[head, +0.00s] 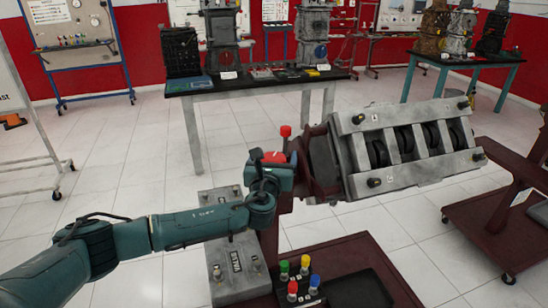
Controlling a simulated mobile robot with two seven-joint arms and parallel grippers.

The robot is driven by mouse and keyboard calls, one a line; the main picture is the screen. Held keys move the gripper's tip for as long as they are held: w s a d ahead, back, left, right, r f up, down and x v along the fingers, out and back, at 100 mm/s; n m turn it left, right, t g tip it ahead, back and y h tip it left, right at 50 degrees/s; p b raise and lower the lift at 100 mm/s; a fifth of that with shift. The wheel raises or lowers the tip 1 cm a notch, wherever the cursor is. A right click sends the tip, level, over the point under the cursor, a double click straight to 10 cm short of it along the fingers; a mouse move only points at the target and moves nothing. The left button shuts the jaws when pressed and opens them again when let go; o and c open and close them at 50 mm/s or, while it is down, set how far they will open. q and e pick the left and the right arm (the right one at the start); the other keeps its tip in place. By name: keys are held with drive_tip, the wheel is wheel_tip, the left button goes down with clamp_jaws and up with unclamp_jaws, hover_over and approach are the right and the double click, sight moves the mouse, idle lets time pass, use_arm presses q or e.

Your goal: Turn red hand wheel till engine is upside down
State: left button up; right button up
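The grey engine block (358,141) is mounted on a dark red stand (350,257) right of centre. Its long axis runs roughly left to right, and a row of dark openings with rounded parts inside faces me. A red knob (285,131) stands up at the engine's left end, with more red (273,156) just below it, seemingly parts of the hand wheel. My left gripper (277,172) is at this red part, in front of it and partly covering it. Its fingers are too hidden to show whether they grip. My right gripper is not in view.
A grey block (222,278) lies below my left arm. Red, green, blue and yellow knobs (293,290) stand beside a black tray (358,292) on the stand. A workbench (250,85) with engines is behind. Another dark red stand (505,215) is at the right.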

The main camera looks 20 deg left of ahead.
use_arm(q)
drive_tip(key=c, duration=0.9)
drive_tip(key=shift+c, duration=0.2)
drive_tip(key=shift+h, duration=0.4)
